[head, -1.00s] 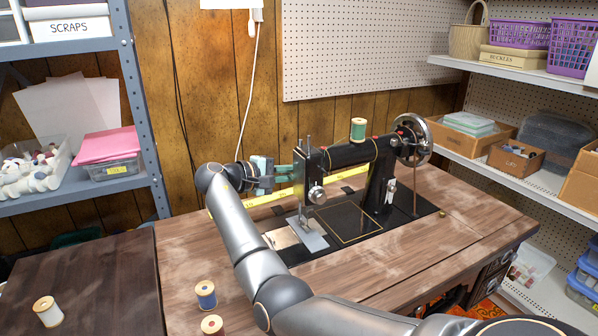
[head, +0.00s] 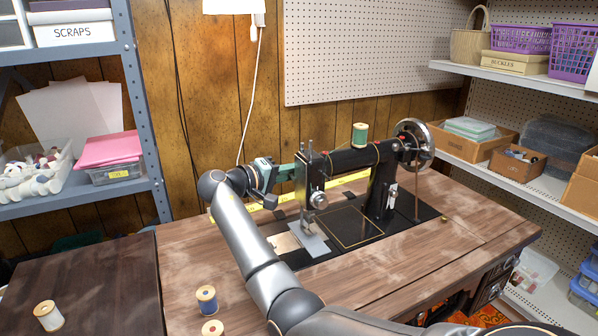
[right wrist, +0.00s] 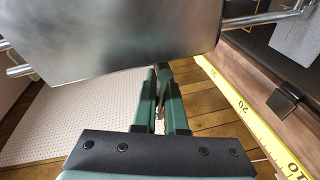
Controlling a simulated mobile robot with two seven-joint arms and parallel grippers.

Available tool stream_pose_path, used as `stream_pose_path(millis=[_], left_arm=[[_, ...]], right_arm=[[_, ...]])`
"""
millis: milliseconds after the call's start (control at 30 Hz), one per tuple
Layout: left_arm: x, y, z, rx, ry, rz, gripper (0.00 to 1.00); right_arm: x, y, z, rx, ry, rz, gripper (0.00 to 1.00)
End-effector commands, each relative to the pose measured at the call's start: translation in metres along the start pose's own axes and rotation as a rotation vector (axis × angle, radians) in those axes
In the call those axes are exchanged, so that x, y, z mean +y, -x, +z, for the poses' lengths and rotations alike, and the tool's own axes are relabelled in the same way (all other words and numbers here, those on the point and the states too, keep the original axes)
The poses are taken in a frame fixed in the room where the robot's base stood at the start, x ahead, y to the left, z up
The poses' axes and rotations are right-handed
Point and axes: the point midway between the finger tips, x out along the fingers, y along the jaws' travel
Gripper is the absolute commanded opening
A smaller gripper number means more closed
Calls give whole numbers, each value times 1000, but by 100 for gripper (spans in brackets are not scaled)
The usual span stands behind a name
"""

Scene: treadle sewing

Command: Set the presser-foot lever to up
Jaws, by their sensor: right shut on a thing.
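The black sewing machine (head: 350,161) stands on the wooden table, its needle end to the left. My right gripper (head: 288,173) reaches in from the left behind the machine's head, its green fingers partly hidden there. In the right wrist view, the two green fingers (right wrist: 161,96) are closed around a small dark piece, the presser-foot lever (right wrist: 163,75), just under the bright metal head end (right wrist: 125,35). Most of the lever is hidden, and its exact angle cannot be told. The presser foot (head: 308,219) is above the metal plate; its height is unclear. My left gripper is out of view.
A yellow tape measure (head: 345,179) lies behind the machine, close to my right gripper. A green spool (head: 359,135) stands on the machine's arm. A blue spool (head: 206,298) and another spool (head: 212,328) stand at the front left. The front right tabletop is clear.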

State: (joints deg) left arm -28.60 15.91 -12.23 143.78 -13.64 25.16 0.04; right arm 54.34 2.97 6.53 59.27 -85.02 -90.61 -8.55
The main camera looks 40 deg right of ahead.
Motion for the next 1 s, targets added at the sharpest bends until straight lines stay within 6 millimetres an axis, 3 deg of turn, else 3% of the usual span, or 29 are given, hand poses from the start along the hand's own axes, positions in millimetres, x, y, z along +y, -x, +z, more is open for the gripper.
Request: stream_pose_path(millis=[233, 267, 500, 800, 1000], left_arm=[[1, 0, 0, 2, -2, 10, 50], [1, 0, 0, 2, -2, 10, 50], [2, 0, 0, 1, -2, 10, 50], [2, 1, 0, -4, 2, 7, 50], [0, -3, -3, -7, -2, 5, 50]], right_arm=[[0, -1, 1, -4, -1, 2, 0], [0, -1, 1, -4, -1, 2, 12], [0, -1, 0, -2, 0, 1, 39], [0, 2, 0, 0, 1, 0, 40], [1, 28, -1, 3, 2, -2, 40]])
